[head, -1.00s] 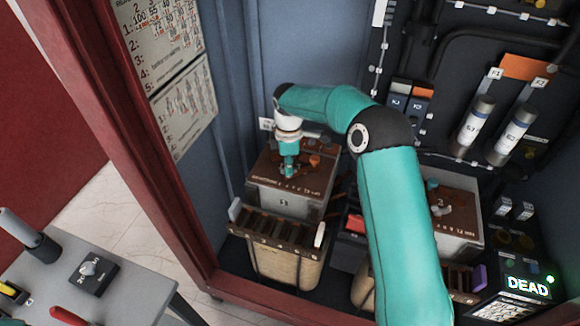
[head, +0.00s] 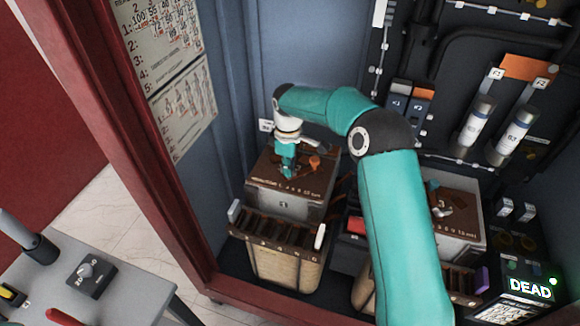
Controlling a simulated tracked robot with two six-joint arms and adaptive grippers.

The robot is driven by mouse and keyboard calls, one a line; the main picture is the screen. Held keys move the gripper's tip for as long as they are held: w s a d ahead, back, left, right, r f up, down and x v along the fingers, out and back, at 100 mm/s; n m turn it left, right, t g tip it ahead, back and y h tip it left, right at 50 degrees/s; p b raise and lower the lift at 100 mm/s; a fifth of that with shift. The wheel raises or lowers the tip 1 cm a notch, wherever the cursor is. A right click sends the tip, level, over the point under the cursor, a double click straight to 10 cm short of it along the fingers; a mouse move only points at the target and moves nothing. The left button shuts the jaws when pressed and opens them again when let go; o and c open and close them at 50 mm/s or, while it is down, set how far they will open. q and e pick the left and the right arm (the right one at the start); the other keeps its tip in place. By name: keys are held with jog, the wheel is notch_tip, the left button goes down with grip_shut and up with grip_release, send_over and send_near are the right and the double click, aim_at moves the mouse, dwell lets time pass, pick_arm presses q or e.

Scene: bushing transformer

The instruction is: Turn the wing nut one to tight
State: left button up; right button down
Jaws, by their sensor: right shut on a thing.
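My right gripper (head: 287,170) points down onto the brown top of the grey box marked 1 (head: 285,203) at the left of the cabinet. It is shut on wing nut one, which the fingers hide almost wholly, so its angle cannot be told. An orange-brown piece (head: 314,162) shows on the box top just right of the fingers. A second grey box (head: 455,235) at the right bears a small grey metal part (head: 440,208) on its brown top. My left gripper is not in view.
A slotted holder (head: 275,236) stands before box 1. The cabinet's red frame (head: 165,190) runs down the left. Two upright cylinders (head: 475,122) are at the back right, and a lit DEAD display (head: 530,289) at the lower right. A grey table (head: 125,295) is at the lower left.

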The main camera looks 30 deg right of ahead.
jog(key=shift+w+a, duration=0.1)
jog(key=shift+a, duration=0.05)
jog(key=c, duration=1.3)
grip_release()
jog(key=shift+w+f, duration=0.1)
notch_tip(320, 180, up, 12)
